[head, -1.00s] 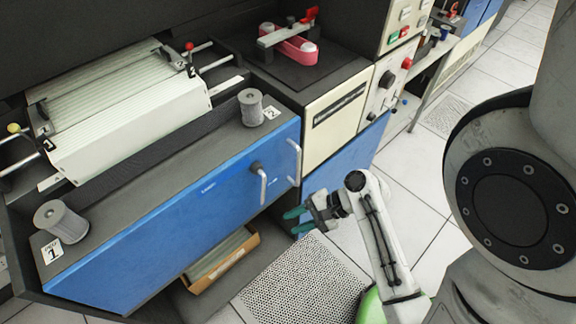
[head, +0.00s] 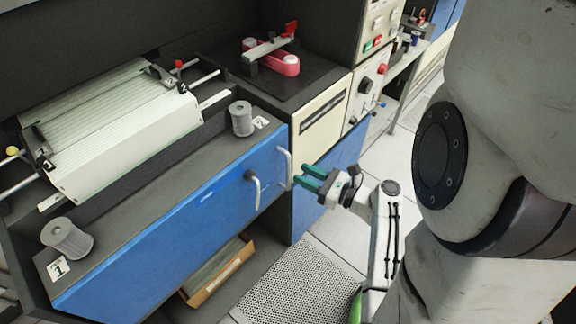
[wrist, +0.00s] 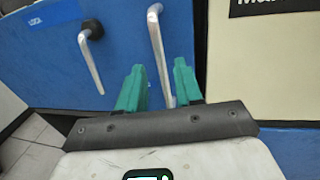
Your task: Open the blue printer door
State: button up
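The blue printer door (head: 170,235) is the long front panel below the printer; it looks closed against the dark ledge. It carries a round black lock with a metal lever (head: 253,188) and, at its right end, a vertical metal bar handle (head: 286,168). My gripper (head: 307,177) is open just right of the bar handle. In the wrist view, the green fingers (wrist: 158,85) are apart, and the bar handle (wrist: 158,50) runs down into the space between them. The lever (wrist: 88,55) is left of the fingers. I cannot tell whether a finger touches the bar.
Two grey spools (head: 67,238) stand on the ledge above the door. A cardboard box (head: 218,272) sits below it. A cream panel (head: 320,115) over a blue panel adjoins on the right. A perforated floor tile (head: 300,280) lies in front.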

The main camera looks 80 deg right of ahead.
jog(key=x, duration=0.6)
jog(key=shift+p, duration=0.4)
jog(key=shift+s, duration=0.1)
grip_shut()
